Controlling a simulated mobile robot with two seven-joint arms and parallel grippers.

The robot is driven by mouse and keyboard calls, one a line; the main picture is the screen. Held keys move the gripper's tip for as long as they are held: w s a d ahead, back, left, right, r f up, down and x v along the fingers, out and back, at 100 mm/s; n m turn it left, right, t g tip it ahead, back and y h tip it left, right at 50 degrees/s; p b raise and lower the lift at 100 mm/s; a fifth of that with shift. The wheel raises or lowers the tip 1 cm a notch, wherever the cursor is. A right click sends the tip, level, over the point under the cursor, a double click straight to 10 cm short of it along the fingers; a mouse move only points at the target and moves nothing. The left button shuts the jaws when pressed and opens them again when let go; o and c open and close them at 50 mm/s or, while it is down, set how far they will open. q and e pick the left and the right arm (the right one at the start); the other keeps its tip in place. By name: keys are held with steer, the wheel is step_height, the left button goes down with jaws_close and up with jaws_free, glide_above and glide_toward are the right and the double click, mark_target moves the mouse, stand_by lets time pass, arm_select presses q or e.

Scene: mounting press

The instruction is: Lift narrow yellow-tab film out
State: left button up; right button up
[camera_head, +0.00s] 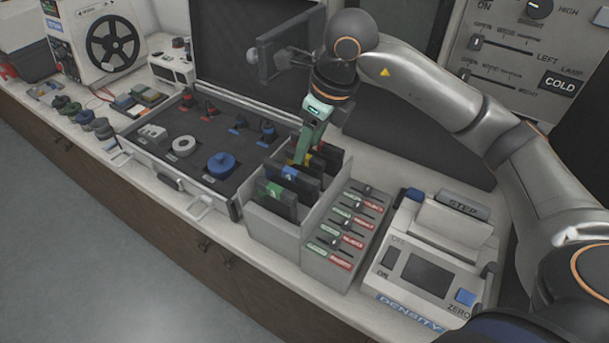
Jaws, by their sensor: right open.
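A pale grey open-top box (268,231) on the counter holds dark upright film sleeves with coloured tabs. A green-tab sleeve (275,200) is at the front and a blue-tab one (296,178) is behind it. The yellow tab (299,160) shows just behind the blue one, mostly hidden by my right gripper. A red tab is partly visible farther back. My right gripper (304,150) points down into the back of the box, its fingers at the yellow tab. It is open. Contact and the tab's width cannot be judged. My left gripper is not in view.
Left of the box lies an open case (205,152) with red, blue and white parts. To its right stand a sloped slider panel (338,240) and a density meter (430,258). A dark panel (280,52) stands behind my right gripper.

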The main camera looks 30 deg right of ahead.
steer(key=x, duration=0.3)
steer(key=shift+w+d+f, duration=0.1)
steer(key=shift+w+f, duration=0.05)
steer(key=shift+f, duration=0.05)
jaws_close()
stand_by(1.3)
